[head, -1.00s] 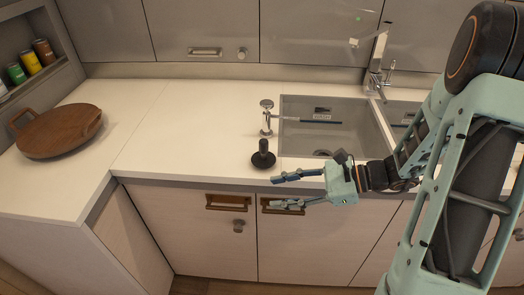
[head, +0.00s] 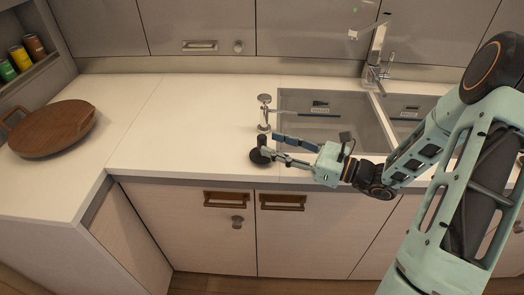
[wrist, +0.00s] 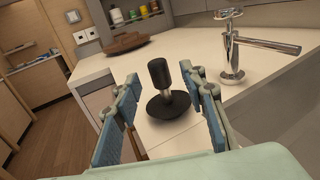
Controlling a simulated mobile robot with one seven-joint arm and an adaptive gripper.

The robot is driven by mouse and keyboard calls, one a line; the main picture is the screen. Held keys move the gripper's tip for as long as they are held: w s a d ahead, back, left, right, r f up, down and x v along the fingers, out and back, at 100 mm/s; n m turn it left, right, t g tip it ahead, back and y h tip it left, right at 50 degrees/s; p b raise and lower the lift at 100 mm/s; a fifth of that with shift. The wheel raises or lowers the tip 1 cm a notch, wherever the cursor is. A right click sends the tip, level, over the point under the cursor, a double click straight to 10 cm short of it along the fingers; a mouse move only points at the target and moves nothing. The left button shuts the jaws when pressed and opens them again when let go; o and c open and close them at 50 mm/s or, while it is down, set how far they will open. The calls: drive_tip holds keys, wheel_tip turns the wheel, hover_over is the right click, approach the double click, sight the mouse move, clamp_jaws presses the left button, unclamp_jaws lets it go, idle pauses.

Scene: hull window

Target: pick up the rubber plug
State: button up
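The black rubber plug (head: 261,152) stands upright on the white counter, left of the sink and near the front edge. It has a wide round base and a knob on a short stem; it also shows in the wrist view (wrist: 159,75). My gripper (head: 272,147) is at the plug from the right in the head view. In the wrist view my gripper (wrist: 160,105) is open, with one blue-padded finger on each side of the plug. Gaps show between the plug's knob and both fingers. In the head view a finger partly covers the plug.
A metal tap (head: 264,112) stands just behind the plug, close to my fingers. The sink (head: 330,128) lies to the right, with a taller faucet (head: 376,55) behind. A round wooden board (head: 50,128) lies far left. The counter between is clear.

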sight(262, 142)
drive_tip(key=x, duration=0.4)
drive_tip(key=shift+a+f, duration=0.25)
drive_tip(key=shift+c, duration=0.2)
clamp_jaws()
